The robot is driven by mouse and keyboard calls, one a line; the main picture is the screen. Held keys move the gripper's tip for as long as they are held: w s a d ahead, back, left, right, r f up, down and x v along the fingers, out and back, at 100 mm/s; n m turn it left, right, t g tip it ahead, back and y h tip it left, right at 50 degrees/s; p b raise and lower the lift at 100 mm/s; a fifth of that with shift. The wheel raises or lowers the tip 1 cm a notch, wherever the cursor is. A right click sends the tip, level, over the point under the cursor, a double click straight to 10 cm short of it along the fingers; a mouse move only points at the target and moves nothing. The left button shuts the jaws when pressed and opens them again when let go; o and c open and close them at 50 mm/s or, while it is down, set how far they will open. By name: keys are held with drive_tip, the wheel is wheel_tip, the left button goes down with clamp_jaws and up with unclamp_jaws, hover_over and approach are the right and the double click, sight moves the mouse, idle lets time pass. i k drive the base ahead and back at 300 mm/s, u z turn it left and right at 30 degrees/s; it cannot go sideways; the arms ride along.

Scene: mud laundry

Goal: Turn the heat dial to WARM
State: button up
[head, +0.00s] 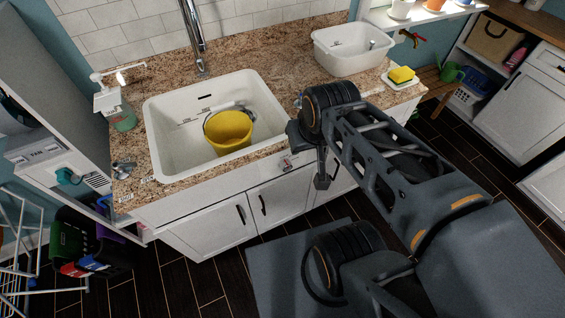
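A small round grey fitting with a reddish mark (285,162) is on the white front below the sink's right end. A teal knob-like part (67,176) is on a white panel at the far left, beside a dark grille. I cannot tell which of these is the heat dial, and no WARM marking is readable. My gripper (322,182) hangs in front of the counter, to the right of the grey fitting and apart from it in the picture. Its fingers are dark and mostly merged, so their opening is unclear. I see nothing held.
The white sink (161,160) holds a yellow bucket (229,130). A soap bottle (121,118) stands to its left. A white tub (345,55) and a yellow sponge (401,75) are at the counter's right. A drying rack (22,250) is at lower left. A grey mat (275,275) lies on the floor.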

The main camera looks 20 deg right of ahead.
sight(286, 165)
drive_tip(key=k, duration=1.15)
drive_tip(key=u, duration=0.7)
drive_tip(key=i, duration=0.7)
drive_tip(key=z, duration=0.15)
